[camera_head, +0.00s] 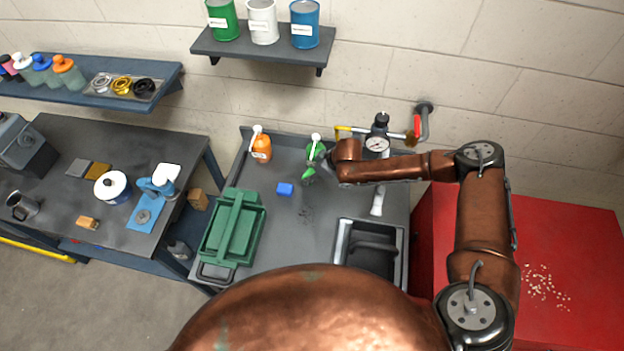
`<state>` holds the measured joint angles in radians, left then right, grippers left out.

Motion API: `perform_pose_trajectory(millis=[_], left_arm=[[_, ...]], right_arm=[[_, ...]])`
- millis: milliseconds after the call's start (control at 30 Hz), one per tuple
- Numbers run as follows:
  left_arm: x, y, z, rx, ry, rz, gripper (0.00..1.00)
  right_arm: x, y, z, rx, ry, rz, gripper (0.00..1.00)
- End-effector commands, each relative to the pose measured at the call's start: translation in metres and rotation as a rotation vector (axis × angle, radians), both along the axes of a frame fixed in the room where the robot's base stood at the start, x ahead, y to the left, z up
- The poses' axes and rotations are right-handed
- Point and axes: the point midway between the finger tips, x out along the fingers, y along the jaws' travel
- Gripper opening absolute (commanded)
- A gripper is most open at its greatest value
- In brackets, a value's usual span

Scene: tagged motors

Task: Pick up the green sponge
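The green sponge (308,174) is a small bright green piece above the grey sink counter, left of my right wrist. It looks tilted and sits at the tips of my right gripper (309,176). The dark fingers are small and partly hidden, but they appear closed on the sponge. My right arm reaches in from the right, its copper forearm crossing above the counter. A green bottle with a white top (315,150) stands just behind the gripper. My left gripper is not in view.
A blue sponge (285,189) lies on the counter (305,240). An orange spray bottle (261,146) stands at the back, a green toolbox (233,229) at the left, a sink (370,254) at the front right. A gauge (377,144) and pipes stand behind my forearm.

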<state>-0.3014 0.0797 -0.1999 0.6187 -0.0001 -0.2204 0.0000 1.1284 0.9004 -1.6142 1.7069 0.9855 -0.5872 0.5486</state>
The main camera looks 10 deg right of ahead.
Motion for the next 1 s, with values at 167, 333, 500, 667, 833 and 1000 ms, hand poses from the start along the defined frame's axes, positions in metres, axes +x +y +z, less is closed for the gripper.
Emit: perform_pose_trajectory(millis=[167, 333, 500, 667, 833, 1000], left_arm=[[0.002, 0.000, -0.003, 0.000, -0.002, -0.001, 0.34], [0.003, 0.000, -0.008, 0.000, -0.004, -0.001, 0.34], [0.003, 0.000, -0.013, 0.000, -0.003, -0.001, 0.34], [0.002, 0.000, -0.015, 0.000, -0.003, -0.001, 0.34], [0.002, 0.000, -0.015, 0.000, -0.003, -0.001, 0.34], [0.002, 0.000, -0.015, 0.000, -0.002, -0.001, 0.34]], right_arm=[[-0.033, 0.010, 0.038, 0.003, 0.000, 0.004, 0.27], [-0.072, 0.022, 0.065, 0.002, 0.003, 0.006, 0.27], [-0.105, 0.033, 0.081, 0.003, 0.003, 0.003, 0.27], [-0.124, 0.039, 0.091, 0.001, 0.001, 0.002, 0.27], [-0.133, 0.041, 0.096, 0.000, 0.001, 0.000, 0.27], [-0.134, 0.042, 0.097, 0.000, 0.001, 0.000, 0.27]])
